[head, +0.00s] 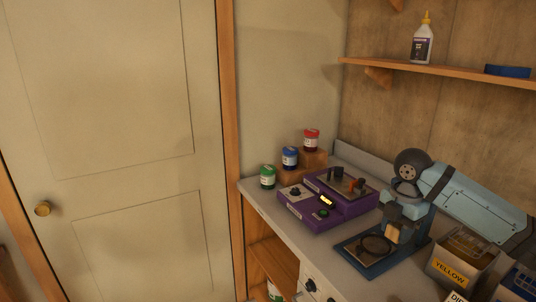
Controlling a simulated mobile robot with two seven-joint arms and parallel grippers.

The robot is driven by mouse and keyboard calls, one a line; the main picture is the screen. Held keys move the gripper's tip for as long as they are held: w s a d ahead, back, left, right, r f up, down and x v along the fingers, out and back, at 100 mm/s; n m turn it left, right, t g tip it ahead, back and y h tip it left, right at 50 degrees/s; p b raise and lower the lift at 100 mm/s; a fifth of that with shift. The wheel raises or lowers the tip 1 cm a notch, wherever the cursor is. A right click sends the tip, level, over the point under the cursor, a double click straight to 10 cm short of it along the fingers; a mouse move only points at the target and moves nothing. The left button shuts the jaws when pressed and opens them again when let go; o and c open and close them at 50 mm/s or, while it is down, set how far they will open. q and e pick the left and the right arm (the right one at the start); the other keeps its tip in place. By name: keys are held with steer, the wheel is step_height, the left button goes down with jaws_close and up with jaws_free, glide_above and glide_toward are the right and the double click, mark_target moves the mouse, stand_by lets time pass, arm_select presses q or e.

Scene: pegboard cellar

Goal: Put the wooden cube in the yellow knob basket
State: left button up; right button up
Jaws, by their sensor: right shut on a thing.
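My right gripper (393,238) hangs above the bench on its blue-grey arm, which comes in from the right. It is shut on the wooden cube (392,230), a small tan block showing between the fingers. The yellow knob basket (455,270), a pale container with a yellow label reading "YELLOW", stands at the lower right, to the right of my right gripper. My left gripper is not in view.
A dark blue stand with a black ring (372,248) lies below my right gripper. A purple device (318,213) stands to its left. Green (268,177), blue (290,158) and red (311,140) jars stand behind. A blue container (522,284) is at the right edge. A shelf (450,72) hangs above.

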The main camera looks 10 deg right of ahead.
steer(key=s+a+m+p, duration=1.1)
steer(key=a+m, duration=0.1)
steer(key=m, duration=1)
steer(key=shift+m, duration=0.3)
